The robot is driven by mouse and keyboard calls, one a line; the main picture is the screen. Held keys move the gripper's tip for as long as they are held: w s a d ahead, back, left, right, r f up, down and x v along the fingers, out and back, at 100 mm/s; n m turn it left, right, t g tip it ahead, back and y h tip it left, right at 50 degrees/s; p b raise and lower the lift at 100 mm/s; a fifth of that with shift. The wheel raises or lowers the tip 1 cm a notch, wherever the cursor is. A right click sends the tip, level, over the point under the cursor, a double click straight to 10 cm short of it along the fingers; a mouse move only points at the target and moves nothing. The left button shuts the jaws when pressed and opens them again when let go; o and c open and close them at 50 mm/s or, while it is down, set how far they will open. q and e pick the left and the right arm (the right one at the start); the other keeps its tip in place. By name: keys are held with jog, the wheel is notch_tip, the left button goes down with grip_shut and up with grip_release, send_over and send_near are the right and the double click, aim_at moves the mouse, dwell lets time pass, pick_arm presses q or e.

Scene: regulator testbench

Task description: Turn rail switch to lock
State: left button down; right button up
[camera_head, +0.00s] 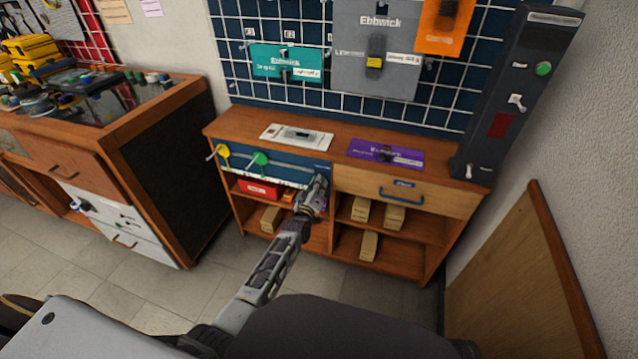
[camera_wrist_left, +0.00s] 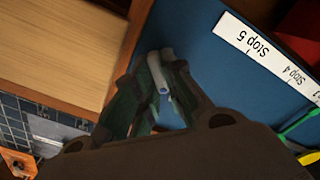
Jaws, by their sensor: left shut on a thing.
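A blue rail panel (camera_head: 284,169) with a pale label strip fills the upper left front of the wooden cabinet. My left gripper (camera_head: 319,183) is at the panel's right end. In the left wrist view, my left gripper (camera_wrist_left: 160,88) is shut on a pale grey rod-like handle (camera_wrist_left: 163,72) standing out from the blue panel (camera_wrist_left: 195,35), near the "Stop 5" label (camera_wrist_left: 252,40). The fingers hide part of the handle. A green handle (camera_head: 260,158) and a yellow handle (camera_head: 222,150) stand farther left on the panel. My right gripper is not in view.
A drawer with a blue handle (camera_head: 401,193) is right of the panel. Shelves below hold small cardboard boxes (camera_head: 361,208) and a red box (camera_head: 259,188). A purple plate (camera_head: 386,154) lies on top. A dark tower (camera_head: 512,95) stands at the right.

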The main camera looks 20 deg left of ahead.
pick_arm(q)
jog(key=shift+n, duration=0.3)
jog(key=c, duration=1.5)
grip_release()
jog(key=shift+s, duration=0.15)
jog(key=s, duration=1.1)
jog(key=shift+s+a, duration=0.25)
jog(key=shift+s, duration=0.1)
